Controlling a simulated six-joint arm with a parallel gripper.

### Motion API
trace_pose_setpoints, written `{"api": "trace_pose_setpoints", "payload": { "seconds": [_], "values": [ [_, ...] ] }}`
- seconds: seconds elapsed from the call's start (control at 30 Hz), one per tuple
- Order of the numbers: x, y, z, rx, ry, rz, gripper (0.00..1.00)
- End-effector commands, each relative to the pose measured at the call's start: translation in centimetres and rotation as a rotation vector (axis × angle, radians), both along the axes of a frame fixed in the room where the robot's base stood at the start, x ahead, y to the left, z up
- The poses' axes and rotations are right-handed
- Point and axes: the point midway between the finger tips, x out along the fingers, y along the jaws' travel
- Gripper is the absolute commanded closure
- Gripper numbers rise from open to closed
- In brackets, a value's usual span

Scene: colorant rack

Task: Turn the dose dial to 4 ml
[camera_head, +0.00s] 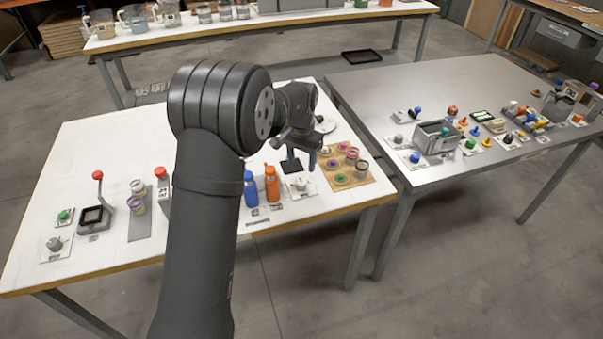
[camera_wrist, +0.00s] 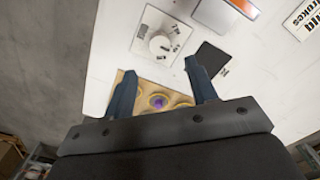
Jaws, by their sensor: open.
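A pale round dial (camera_wrist: 160,45) sits on a white square plate with dark markings, ahead of my fingertips in the wrist view. It also shows as a small grey-white dial (camera_head: 302,185) right of the orange bottle in the head view. The markings are too small to read, so I cannot tell its setting. My gripper (camera_wrist: 161,70) is open and empty, its two dark fingers apart and short of the dial in the picture. In the head view my gripper (camera_head: 302,156) hangs near the wooden rack, apart from the dial.
A wooden rack (camera_head: 362,178) with several coloured ring cups stands right of the dial. An orange bottle (camera_head: 272,184) and a blue bottle (camera_head: 250,190) stand left of it. A dark square pad (camera_wrist: 208,58) lies nearby. Another grey knob (camera_head: 55,243) sits at the table's far left.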

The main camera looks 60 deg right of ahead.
Motion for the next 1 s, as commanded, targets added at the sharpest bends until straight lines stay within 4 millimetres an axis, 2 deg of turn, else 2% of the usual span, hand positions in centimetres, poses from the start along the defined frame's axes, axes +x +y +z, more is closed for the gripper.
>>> {"api": "trace_pose_setpoints", "payload": {
  "seconds": [0.03, 0.2, 0.4, 0.63, 1.0],
  "values": [
    [0.0, -0.1, 1.4, -0.005, -0.002, 0.0, 0.48],
    [0.0, -0.1, 5.4, -0.004, -0.001, 0.0, 0.48],
    [0.0, 0.0, 8.5, -0.002, -0.001, 0.0, 0.48],
    [0.0, 0.0, 9.6, 0.0, 0.0, 0.0, 0.48],
    [0.0, 0.0, 9.2, 0.001, 0.0, 0.0, 0.48]
  ]
}}
